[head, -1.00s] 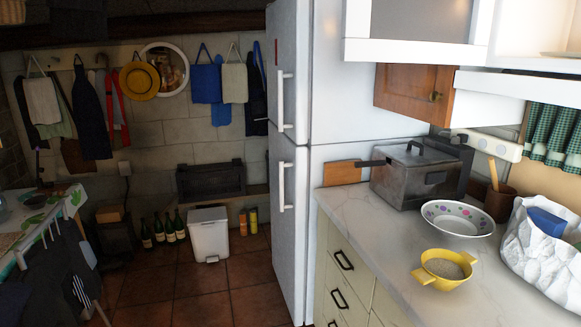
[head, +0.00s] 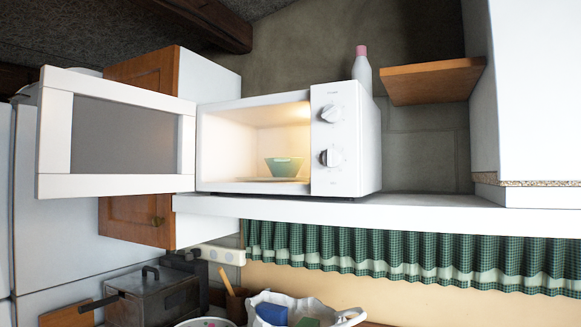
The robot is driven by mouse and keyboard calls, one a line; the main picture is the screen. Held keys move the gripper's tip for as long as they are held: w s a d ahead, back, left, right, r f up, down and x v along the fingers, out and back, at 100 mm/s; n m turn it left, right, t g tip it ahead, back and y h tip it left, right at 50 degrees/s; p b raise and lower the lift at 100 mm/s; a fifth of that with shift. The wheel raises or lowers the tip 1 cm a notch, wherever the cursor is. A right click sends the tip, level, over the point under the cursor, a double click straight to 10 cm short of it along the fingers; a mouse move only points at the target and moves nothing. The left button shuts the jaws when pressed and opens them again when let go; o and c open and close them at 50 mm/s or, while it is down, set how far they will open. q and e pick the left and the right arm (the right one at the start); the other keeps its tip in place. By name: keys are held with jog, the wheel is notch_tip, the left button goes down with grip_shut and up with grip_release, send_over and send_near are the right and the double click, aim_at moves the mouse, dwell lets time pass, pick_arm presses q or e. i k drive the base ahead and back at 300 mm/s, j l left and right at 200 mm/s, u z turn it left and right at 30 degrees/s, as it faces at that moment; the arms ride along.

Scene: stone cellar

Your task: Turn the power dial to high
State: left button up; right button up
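A white microwave (head: 345,174) stands on a white shelf with its door (head: 125,139) swung wide open to the left. Its inside is lit, and a green bowl (head: 284,167) sits on the plate inside. Neither of my grippers is in view.
A white bottle with a pink cap (head: 361,70) stands behind the microwave. A wooden shelf (head: 432,81) is at the right. The white shelf (head: 430,210) right of the microwave is clear. A green checked curtain (head: 400,252) hangs below. A metal box (head: 152,297) stands at lower left.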

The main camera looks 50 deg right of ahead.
aim_at(332, 114)
jog(key=z, duration=1.65)
